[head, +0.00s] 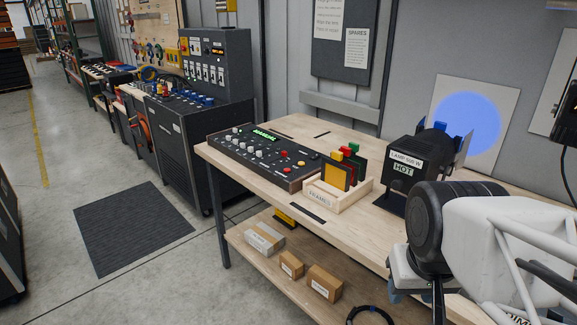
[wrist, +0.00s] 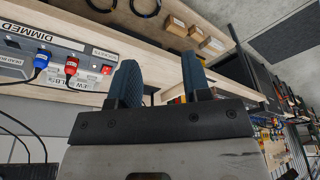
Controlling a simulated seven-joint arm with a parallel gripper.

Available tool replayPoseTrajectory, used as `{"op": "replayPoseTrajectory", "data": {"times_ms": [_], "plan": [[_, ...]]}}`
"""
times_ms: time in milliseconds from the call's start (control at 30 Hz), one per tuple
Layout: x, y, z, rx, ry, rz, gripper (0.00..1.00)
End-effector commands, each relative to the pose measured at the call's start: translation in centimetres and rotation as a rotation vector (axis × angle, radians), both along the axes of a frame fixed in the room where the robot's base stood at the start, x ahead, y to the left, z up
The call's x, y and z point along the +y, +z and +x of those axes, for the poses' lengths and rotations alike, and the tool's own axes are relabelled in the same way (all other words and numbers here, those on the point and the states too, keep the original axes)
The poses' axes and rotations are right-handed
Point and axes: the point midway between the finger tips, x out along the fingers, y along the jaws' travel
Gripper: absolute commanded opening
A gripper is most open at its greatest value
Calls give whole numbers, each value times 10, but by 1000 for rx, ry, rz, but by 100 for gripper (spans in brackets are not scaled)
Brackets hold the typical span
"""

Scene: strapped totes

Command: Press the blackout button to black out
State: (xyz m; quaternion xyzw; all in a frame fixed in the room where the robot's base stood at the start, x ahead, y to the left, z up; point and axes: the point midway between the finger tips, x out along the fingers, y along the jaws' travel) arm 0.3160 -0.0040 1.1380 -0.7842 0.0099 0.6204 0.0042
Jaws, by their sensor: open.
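The black control console (head: 262,157) lies on the left end of the wooden bench in the head view. It has several pale knobs, a lit green display (head: 265,134) and red buttons (head: 285,155) toward its right end. Their labels are too small to read, so I cannot tell which one is the blackout button. My gripper (wrist: 160,84) is open and empty in the wrist view, its two dark fingers apart. In the head view my arm is at the lower right, well away from the console. The console is not clearly visible in the wrist view.
A wooden box of coloured frames (head: 337,195) stands right of the console. A black lamp marked HOT (head: 409,168) stands between it and my arm; a blue light disc (head: 468,124) shows on the wall board. The wrist view shows a panel marked DIMMED (wrist: 48,47) with plugs.

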Motion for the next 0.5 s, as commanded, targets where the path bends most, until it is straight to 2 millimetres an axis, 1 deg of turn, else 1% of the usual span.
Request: {"op": "replayPoseTrajectory", "data": {"times_ms": [100, 167, 300, 400, 500], "plan": [[0, 0, 0, 0, 0, 0, 44], [0, 0, 0, 0, 0, 0, 35], [0, 0, 0, 0, 0, 0, 13], [0, 0, 0, 0, 0, 0, 0], [0, 0, 0, 0, 0, 0, 0]]}}
